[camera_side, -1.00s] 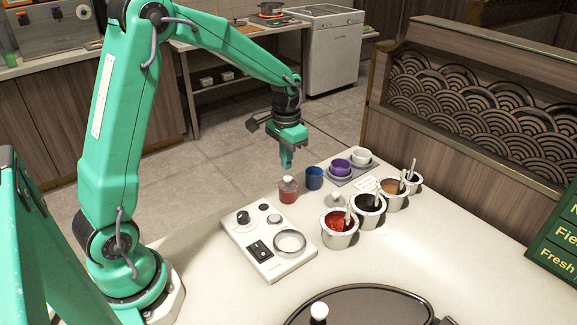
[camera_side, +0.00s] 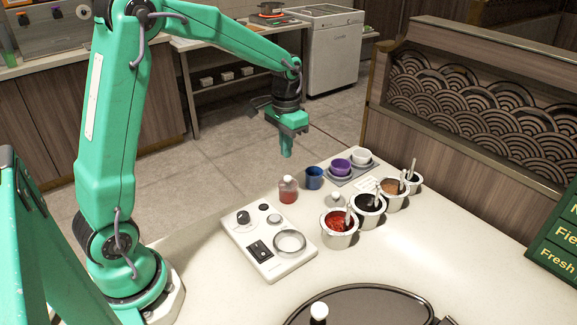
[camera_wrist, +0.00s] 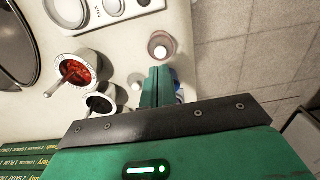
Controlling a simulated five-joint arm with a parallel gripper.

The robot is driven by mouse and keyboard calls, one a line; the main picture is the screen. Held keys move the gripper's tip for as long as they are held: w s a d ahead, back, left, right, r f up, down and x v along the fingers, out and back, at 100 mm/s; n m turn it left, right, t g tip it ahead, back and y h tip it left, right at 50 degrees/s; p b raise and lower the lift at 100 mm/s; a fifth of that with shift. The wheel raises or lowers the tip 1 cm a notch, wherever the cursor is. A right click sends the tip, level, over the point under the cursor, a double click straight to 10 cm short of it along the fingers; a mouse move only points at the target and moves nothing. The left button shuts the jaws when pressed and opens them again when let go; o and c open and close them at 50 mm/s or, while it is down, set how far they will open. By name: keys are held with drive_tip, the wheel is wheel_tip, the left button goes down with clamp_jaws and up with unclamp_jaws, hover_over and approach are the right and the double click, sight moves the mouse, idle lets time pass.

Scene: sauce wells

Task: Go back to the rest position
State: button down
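My gripper (camera_side: 286,152) hangs in the air pointing down, above and behind the far edge of the white counter in the side view. Its green fingers also show in the wrist view (camera_wrist: 157,86), close together, and nothing shows held between them. A clear bottle of red liquid (camera_side: 288,190) and a blue cup (camera_side: 314,178) stand upright on the counter below it, apart from the fingers. In the wrist view the fingers partly cover a blue thing; the bottle (camera_wrist: 161,46) shows beside their tips.
Sauce wells with red (camera_side: 338,222), dark (camera_side: 369,205) and brown (camera_side: 392,190) contents stand in a row with spoons. A purple cup (camera_side: 341,167) and a white cup (camera_side: 361,157) sit on a grey tray. A control panel (camera_side: 267,240) and a dark round pan (camera_side: 365,305) are nearer.

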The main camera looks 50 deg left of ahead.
drive_tip(key=shift+r, duration=0.1)
drive_tip(key=s+d+r+t, duration=0.2)
drive_tip(key=s+r, duration=0.1)
drive_tip(key=s, duration=0.4)
drive_tip(key=s+d+r+t, duration=0.1)
drive_tip(key=s+d+r, duration=0.2)
drive_tip(key=s, duration=0.3)
drive_tip(key=s+d+r+t, duration=0.2)
drive_tip(key=s+r, duration=0.2)
drive_tip(key=s, duration=0.3)
drive_tip(key=shift+s+d+t, duration=0.25)
drive_tip(key=shift+s+t, duration=0.05)
